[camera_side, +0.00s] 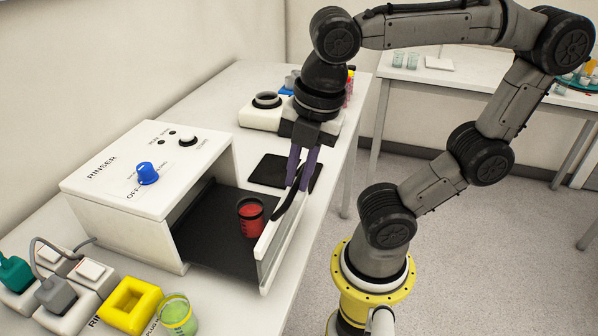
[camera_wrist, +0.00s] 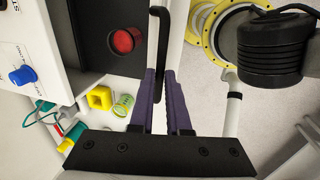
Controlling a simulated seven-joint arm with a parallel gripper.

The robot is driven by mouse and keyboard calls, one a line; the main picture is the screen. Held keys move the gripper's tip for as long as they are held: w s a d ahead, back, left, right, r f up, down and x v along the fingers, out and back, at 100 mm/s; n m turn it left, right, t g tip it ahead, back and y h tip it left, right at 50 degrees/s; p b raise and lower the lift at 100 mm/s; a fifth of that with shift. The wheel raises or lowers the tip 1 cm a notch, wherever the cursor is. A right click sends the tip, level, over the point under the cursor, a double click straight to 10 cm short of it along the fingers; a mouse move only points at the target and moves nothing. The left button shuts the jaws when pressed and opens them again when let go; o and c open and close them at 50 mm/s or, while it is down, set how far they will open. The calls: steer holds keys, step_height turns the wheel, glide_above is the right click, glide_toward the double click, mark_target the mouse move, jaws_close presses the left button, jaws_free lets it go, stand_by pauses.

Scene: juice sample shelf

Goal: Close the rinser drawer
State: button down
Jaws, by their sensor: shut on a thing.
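The rinser (camera_side: 135,185) is a white box with a blue knob, and it stands on the white table. Its drawer (camera_side: 208,240) is pulled out, with a dark inside and a white front panel (camera_side: 279,243). A red cup (camera_side: 251,217) stands in the drawer; it also shows in the wrist view (camera_wrist: 124,40). A black bar handle (camera_side: 289,205) runs along the front panel. My gripper (camera_side: 298,184) has purple fingers and is shut on the handle near its far end. In the wrist view, the handle (camera_wrist: 158,40) passes between the fingers.
A yellow block (camera_side: 131,304) and a green cup (camera_side: 177,314) stand near the drawer's near side. A black mat (camera_side: 284,173) and a white device (camera_side: 262,113) lie beyond it. Plugs and sockets (camera_side: 75,285) are at the lower left.

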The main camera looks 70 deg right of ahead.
steer(key=w, duration=1.6)
steer(key=shift+w, duration=0.15)
steer(key=c, duration=1.2)
jaws_free()
steer(key=o, duration=0.3)
steer(key=shift+r, duration=0.1)
steer(key=s+r, duration=0.1)
steer(key=r, duration=0.3)
steer(key=s+r, duration=0.1)
steer(key=r, duration=0.8)
steer(key=shift+s+r, duration=0.2)
steer(key=shift+s, duration=0.2)
steer(key=shift+d, duration=0.1)
